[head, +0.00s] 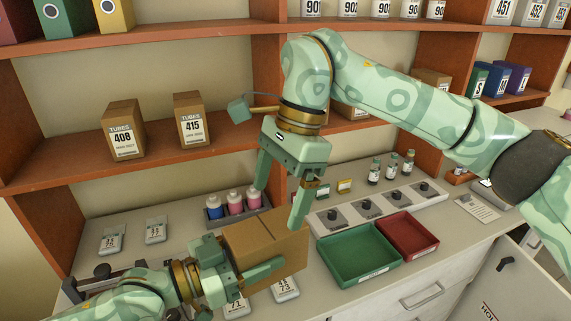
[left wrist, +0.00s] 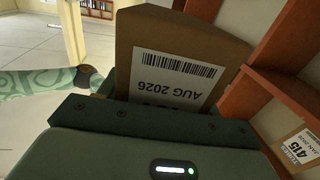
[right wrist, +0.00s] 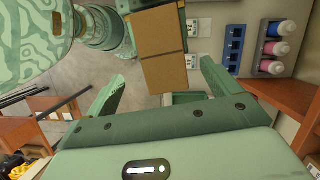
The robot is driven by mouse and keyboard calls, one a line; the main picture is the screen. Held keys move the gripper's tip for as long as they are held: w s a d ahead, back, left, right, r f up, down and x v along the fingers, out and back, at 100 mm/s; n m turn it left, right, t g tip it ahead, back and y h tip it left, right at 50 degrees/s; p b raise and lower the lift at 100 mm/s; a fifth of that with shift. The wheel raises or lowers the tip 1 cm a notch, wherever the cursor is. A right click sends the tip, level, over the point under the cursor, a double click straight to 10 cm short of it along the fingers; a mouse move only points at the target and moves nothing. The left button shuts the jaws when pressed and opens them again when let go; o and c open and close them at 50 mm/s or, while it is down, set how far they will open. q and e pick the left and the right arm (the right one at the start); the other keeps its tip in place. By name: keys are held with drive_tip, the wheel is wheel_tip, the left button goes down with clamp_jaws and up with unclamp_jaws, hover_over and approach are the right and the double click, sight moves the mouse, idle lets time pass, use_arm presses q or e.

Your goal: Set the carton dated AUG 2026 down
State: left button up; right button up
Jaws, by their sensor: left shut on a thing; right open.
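The brown carton (head: 266,241) is held in the air over the bench front in the head view. In the left wrist view the carton (left wrist: 170,65) shows its white label reading AUG 2026 with a barcode. My left gripper (head: 256,277) is shut on the carton. My right gripper (head: 277,200) is open and empty, above and beside the carton, with its fingers pointing down. The right wrist view shows the carton (right wrist: 159,45) beyond the open fingers, apart from them. The carton's underside is hidden.
A green tray (head: 348,280) and a red tray (head: 433,251) sit right of the carton. A rack of bottles (head: 238,217) stands behind it. Cartons 408 (head: 123,130) and 415 (head: 191,120) stand on the shelf, with free room beside them.

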sight(268, 228)
drive_tip(key=x, duration=0.6)
drive_tip(key=shift+a+f, duration=0.1)
drive_tip(key=shift+f, duration=0.1)
drive_tip(key=c, duration=1.2)
use_arm(q)
drive_tip(key=o, duration=1.2)
